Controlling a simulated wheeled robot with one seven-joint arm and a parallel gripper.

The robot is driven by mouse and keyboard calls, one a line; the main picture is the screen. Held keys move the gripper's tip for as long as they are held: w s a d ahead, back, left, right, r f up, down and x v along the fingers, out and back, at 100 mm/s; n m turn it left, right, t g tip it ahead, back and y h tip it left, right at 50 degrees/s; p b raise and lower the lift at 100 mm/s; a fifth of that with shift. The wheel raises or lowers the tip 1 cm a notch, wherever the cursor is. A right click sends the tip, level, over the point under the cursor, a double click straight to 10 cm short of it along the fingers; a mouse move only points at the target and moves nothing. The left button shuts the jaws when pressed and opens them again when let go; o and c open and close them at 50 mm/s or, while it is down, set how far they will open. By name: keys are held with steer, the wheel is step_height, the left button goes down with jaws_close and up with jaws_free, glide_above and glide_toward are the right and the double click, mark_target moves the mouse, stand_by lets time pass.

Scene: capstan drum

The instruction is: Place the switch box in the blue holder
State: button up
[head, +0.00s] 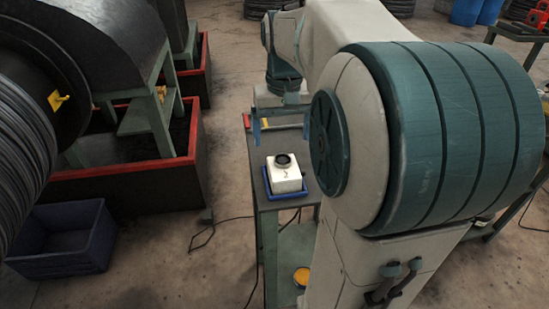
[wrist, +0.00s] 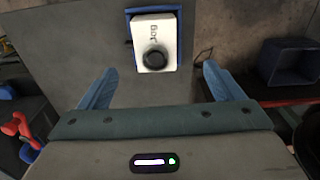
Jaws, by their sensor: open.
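The switch box (head: 285,174), white with a round black knob on top, stands upright on the small table, within the rim of the blue holder (head: 286,196). In the wrist view the box (wrist: 154,27) shows the word "Jog", and the blue rim of the holder (wrist: 128,21) shows around its far end and sides. The near side of the holder is hidden behind the box there. My gripper (head: 281,128) is open and empty, with its blue fingers spread wide. In the wrist view the box lies ahead of the gripper (wrist: 160,72), between the finger lines and apart from both.
Red and yellow items (head: 267,125) lie at the far end of the grey table (head: 267,219). A dark blue crate (head: 63,240) sits on the floor at left, below a large cable drum (head: 30,90). A yellow round thing (head: 301,277) is on the lower shelf.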

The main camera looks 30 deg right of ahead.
steer(key=s+a+f+n+t, duration=0.2)
steer(key=s+a+f+n, duration=0.1)
steer(key=s+a+f, duration=0.5)
steer(key=s+a, duration=0.3)
steer(key=s, duration=0.1)
steer(key=shift+f+t, duration=0.15)
steer(key=shift+t, duration=0.25)
steer(key=shift+s, duration=0.1)
